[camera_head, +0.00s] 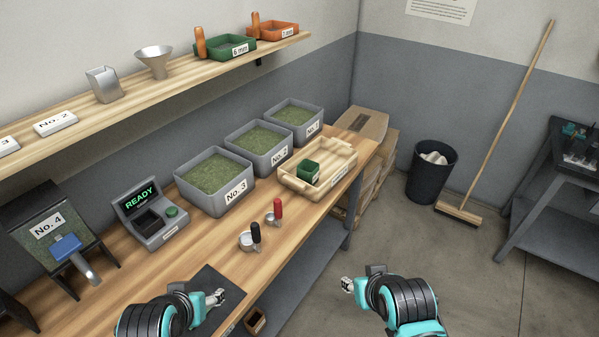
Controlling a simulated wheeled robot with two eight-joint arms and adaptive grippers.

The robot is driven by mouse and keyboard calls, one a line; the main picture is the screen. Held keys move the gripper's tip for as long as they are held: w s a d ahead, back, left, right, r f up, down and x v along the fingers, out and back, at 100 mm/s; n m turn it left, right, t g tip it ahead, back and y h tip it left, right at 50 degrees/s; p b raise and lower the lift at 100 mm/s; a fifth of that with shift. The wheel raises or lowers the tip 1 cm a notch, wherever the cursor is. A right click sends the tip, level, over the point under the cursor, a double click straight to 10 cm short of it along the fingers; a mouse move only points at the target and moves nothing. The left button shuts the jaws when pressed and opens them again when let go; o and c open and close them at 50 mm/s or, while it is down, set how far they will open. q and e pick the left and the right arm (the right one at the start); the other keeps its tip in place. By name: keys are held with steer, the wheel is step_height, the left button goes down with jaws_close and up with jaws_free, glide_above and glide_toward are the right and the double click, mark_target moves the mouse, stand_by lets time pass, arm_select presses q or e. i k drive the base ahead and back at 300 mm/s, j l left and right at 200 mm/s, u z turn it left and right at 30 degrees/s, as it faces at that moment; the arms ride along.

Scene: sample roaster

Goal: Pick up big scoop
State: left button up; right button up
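Two metal scoops lie on the wooden bench in front of the No. 3 bin. The scoop with the black handle (247,241) is nearer and its cup looks larger. The scoop with the red handle (274,218) lies just behind it to the right and looks smaller. My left gripper (219,295) is over the dark mat, nearer than the scoops and touching neither. My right gripper (346,284) is off the bench's front edge, over the floor side. Both grippers' fingers are too small to show whether they are open; I see nothing held.
Grey bins of green beans (215,182) line the bench's back. A wooden tray (287,181) with a green box (308,173) is right of the scoops. A READY device (148,218) stands left. A dark mat (222,287) lies in front. Bench around the scoops is clear.

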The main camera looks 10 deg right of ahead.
mark_target(249, 241)
steer(key=l, duration=0.85)
steer(key=k+l, duration=0.1)
steer(key=l, duration=0.7)
